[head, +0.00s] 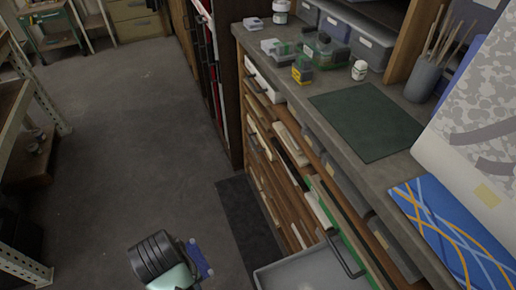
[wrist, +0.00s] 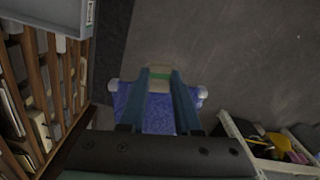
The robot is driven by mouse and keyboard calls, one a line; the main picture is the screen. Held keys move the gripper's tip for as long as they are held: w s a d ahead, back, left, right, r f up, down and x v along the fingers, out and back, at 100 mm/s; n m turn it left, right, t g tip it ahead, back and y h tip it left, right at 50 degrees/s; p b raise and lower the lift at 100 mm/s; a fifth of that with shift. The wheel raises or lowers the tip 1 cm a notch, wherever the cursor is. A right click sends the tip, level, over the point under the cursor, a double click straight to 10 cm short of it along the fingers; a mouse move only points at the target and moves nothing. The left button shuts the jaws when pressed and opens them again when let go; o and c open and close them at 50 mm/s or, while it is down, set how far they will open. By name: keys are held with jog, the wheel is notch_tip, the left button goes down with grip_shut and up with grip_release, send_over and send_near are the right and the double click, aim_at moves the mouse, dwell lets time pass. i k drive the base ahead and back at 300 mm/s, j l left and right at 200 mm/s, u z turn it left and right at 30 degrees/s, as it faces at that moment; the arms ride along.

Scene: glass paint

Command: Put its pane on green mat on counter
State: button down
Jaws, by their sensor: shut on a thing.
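A dark green mat (head: 366,121) lies flat and bare on the grey counter in the head view. A small blue pane (head: 200,259) with pale corner pieces shows at the bottom of the head view, at the end of my arm. In the wrist view, the pane (wrist: 128,104) looks blue-purple and sits between the two fingers of my gripper (wrist: 160,76). The gripper is shut on it, above the dark floor. The fingers and gripper body hide part of the pane. The mat is up and to the right of the pane in the head view, well apart from it.
A grey open tray or drawer (head: 300,273) juts out below the counter. Small boxes (head: 302,68), a small white jar (head: 359,70) and a brush cup (head: 422,80) stand around the mat. A blue patterned sheet (head: 455,235) lies nearer. The floor at left is mostly clear.

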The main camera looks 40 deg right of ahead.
aim_at(375, 114)
jog(key=i+j, duration=0.2)
jog(key=i, duration=0.25)
jog(key=i+j, duration=0.25)
jog(key=i, duration=0.2)
jog(key=i+j, duration=0.2)
jog(key=i, duration=0.25)
jog(key=i+z, duration=0.1)
jog(key=z, duration=0.35)
jog(key=i+j+z, duration=0.1)
jog(key=z, duration=0.3)
jog(key=j+z, duration=0.1)
jog(key=z, duration=1.8)
jog(key=i+j, duration=0.05)
